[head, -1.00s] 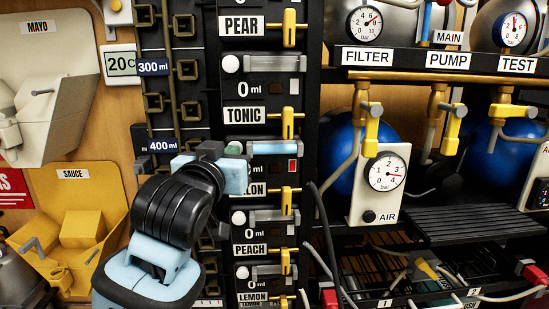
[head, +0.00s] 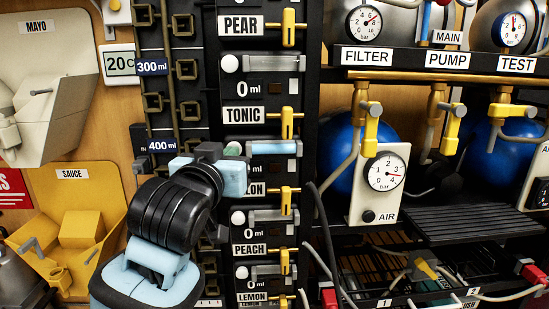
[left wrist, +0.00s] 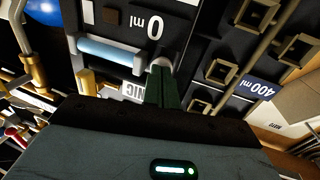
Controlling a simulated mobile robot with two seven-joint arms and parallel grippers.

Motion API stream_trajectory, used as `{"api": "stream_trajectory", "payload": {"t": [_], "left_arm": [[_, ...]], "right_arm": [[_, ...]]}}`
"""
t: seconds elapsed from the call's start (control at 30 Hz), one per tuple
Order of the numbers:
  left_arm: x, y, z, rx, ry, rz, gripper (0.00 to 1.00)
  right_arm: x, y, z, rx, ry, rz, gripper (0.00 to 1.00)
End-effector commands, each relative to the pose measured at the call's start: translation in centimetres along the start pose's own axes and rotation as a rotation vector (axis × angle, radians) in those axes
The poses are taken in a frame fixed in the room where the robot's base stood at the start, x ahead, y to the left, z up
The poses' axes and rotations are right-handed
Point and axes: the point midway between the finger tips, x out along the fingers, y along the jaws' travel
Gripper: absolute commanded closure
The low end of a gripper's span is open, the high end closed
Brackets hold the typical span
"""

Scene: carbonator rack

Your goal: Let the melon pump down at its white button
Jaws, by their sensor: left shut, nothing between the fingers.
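The melon pump (head: 275,147) is in the black rack at centre, under the TONIC label. Its barrel is light blue; its label is partly hidden behind my left gripper. The barrel also shows upside down in the left wrist view (left wrist: 108,50), with a display reading 0 ml. The pump's white button (head: 233,148) sits left of the barrel. My left gripper (head: 220,154) is shut and empty, its dark green fingertips (left wrist: 163,68) right at the button. I cannot tell whether they press it. My right gripper is out of view.
Pear, tonic (head: 243,115), peach (head: 250,250) and lemon pumps are stacked close above and below, with yellow valves (head: 287,122) on their right. A chain-like column with the 400 ml tag (head: 162,146) stands left. Cables hang at lower right.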

Motion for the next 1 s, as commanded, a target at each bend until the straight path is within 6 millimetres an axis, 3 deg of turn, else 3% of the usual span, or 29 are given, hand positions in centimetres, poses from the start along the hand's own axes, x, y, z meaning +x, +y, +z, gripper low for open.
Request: {"api": "stream_trajectory", "payload": {"t": [1.0], "left_arm": [[-4.9,1.2,0.0,0.001,0.000,0.000,1.00]], "right_arm": [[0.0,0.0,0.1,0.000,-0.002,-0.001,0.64]]}}
